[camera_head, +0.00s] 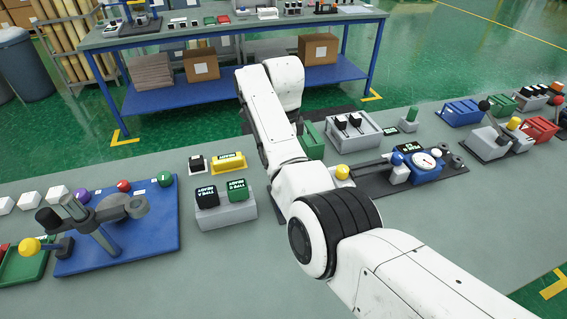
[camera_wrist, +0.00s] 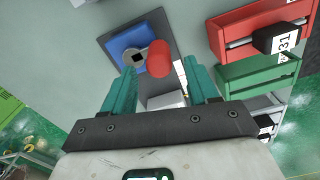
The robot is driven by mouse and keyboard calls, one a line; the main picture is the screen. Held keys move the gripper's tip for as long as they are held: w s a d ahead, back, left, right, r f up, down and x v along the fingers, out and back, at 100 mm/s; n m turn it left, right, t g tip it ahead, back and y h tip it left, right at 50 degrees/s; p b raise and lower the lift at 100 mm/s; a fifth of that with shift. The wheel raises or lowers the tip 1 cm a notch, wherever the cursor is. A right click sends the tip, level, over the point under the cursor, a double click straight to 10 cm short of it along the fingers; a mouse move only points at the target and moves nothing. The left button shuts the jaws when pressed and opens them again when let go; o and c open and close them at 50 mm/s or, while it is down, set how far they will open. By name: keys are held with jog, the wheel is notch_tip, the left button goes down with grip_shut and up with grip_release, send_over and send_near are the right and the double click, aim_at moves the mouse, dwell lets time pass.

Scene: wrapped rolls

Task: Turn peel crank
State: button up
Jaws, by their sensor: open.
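In the wrist view a small crank has a red cylindrical handle (camera_wrist: 158,58) beside a grey round hub (camera_wrist: 134,52) with a dark square centre, on a blue block (camera_wrist: 128,38) over a dark base plate. My gripper (camera_wrist: 158,72) is open, its two teal fingers either side of the red handle in the picture, with a gap on both sides. I cannot tell how far the fingertips stand above the handle. No label on this crank is readable. In the head view my arm hides my gripper and this crank.
Red (camera_wrist: 245,28) and green (camera_wrist: 255,75) trays lie close right of the crank in the wrist view. In the head view a blue board with a crank (camera_head: 150,240) stands left, and a slide device (camera_head: 425,165) stands right of my arm. Bare bench lies in front.

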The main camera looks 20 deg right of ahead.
notch_tip(320, 180, up, 6)
jog(key=shift+f+b, duration=0.1)
jog(key=shift+b, duration=0.2)
dwell(0.3)
